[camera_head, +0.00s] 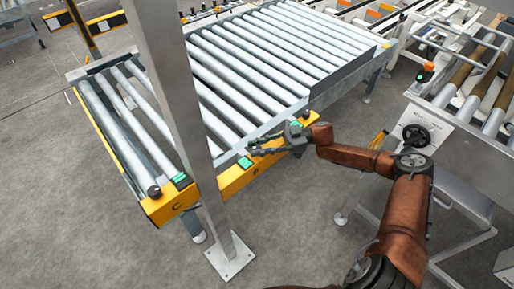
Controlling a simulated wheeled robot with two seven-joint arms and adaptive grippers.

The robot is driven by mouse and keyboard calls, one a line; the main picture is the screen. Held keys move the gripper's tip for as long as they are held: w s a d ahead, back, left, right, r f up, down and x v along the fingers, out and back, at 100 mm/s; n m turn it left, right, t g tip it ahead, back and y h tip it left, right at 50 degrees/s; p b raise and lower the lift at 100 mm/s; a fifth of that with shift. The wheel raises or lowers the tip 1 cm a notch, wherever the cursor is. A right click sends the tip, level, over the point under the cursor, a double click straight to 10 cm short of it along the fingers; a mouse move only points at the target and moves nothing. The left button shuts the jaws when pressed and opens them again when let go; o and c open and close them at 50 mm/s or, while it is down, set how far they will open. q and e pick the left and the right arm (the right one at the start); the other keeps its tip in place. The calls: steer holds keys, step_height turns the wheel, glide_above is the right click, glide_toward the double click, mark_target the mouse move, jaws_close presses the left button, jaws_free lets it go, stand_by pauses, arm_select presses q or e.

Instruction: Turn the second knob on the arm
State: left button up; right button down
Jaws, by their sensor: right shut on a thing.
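A yellow arm (182,203) runs along the front of the roller conveyor, with lettered sections. The section marked C carries a black knob (154,191) beside a small green display (180,179). The section to its right, its letter small and looking like B, has another green display (245,162). My right gripper (257,146) reaches in from the right over this section and is shut on a small dark knob there. The fingers mostly hide that knob, so its angle cannot be told. My left gripper is out of view.
A grey upright post (172,80) stands in front of the yellow arm, left of my right gripper, its base plate (230,257) on the floor. At right is another conveyor with a black handwheel (416,135).

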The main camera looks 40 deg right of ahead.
steer(key=c, duration=1.6)
jaws_free()
steer(key=v, duration=1.2)
